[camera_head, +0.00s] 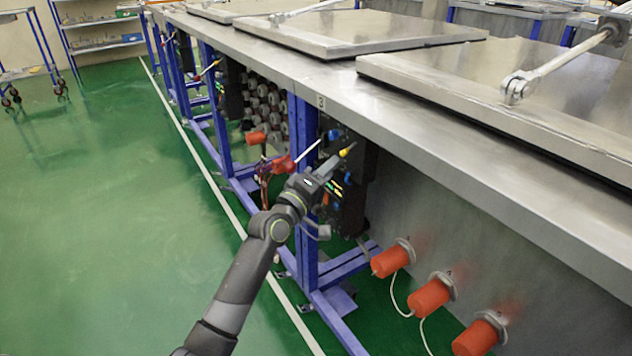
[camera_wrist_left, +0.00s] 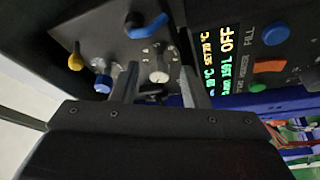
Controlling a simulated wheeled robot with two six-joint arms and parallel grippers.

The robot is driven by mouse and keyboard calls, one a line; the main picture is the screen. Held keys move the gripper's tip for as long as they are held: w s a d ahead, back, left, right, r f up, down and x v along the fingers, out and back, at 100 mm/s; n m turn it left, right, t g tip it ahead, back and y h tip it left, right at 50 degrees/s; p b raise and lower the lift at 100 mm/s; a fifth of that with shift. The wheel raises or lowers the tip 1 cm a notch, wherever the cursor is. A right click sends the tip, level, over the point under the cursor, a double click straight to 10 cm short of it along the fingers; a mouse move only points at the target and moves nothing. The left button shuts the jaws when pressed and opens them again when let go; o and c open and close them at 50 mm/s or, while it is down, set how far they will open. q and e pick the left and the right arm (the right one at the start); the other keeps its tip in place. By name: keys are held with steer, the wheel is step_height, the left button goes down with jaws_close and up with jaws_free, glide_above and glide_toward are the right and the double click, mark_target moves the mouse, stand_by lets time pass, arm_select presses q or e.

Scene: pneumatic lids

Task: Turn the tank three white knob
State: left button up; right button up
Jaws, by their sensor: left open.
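The white knob (camera_wrist_left: 159,75) is on a grey panel (camera_wrist_left: 178,45) in the left wrist view, with small marks around it. My left gripper (camera_wrist_left: 160,82) is open, with one finger on each side of the knob in that view. I cannot tell whether the fingers touch it. In the head view my left gripper (camera_head: 328,168) reaches the dark control box (camera_head: 352,205) under the tank edge. The white knob cannot be made out there. My right gripper is not in view.
Near the knob are a blue handle (camera_wrist_left: 147,27), a yellow knob (camera_wrist_left: 75,57), a blue knob (camera_wrist_left: 103,88) and a display (camera_wrist_left: 218,60) reading OFF. A blue frame leg (camera_head: 303,235) stands beside my arm. Orange cylinders (camera_head: 430,296) stick out at lower right.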

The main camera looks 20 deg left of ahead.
arm_select(q)
steer(key=p+v, duration=0.1)
steer(key=v, duration=1.6)
steer(key=shift+s, duration=0.2)
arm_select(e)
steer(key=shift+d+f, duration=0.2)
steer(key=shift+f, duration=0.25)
arm_select(q)
steer(key=shift+a, duration=0.1)
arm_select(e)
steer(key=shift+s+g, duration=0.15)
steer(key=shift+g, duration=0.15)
